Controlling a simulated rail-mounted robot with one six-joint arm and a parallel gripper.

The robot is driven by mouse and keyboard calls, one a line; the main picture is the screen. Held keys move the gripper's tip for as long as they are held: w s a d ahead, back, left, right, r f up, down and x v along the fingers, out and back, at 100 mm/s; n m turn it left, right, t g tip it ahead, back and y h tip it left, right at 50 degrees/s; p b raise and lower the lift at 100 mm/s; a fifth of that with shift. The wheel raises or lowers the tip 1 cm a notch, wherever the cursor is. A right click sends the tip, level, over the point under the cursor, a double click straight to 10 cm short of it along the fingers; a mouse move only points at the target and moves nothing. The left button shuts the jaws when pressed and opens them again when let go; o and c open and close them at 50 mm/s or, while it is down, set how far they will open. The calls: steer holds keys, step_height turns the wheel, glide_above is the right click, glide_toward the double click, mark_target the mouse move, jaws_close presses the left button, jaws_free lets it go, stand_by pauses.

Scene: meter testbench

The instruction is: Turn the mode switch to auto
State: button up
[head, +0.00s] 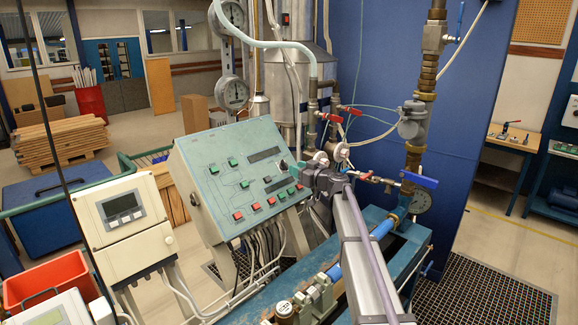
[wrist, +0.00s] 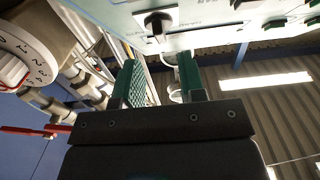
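The mode switch appears to be the black knob (head: 284,166) at the right edge of the sloped grey-green control panel (head: 212,160). In the wrist view a black knob (wrist: 158,22) on a pale square plate shows on the panel at the top. My gripper (wrist: 161,75) is open, with its two teal-padded fingers apart and nothing visible between them. The fingertips are below the knob in that picture and apart from it. In the head view my gripper (head: 312,176) is just right of the panel's edge, close to the knob; its fingertips are hard to make out.
The panel also carries green buttons (head: 232,161), red buttons (head: 238,215) and dark displays. Pipes with red-handled valves (head: 331,117) stand close behind my gripper. A white dial (wrist: 22,58) and a red lever (wrist: 35,130) are at the left in the wrist view.

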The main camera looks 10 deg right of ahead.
mark_target(286, 164)
steer(key=x, duration=0.4)
steer(key=shift+w+a, duration=0.2)
steer(key=shift+w, duration=0.1)
jaws_close()
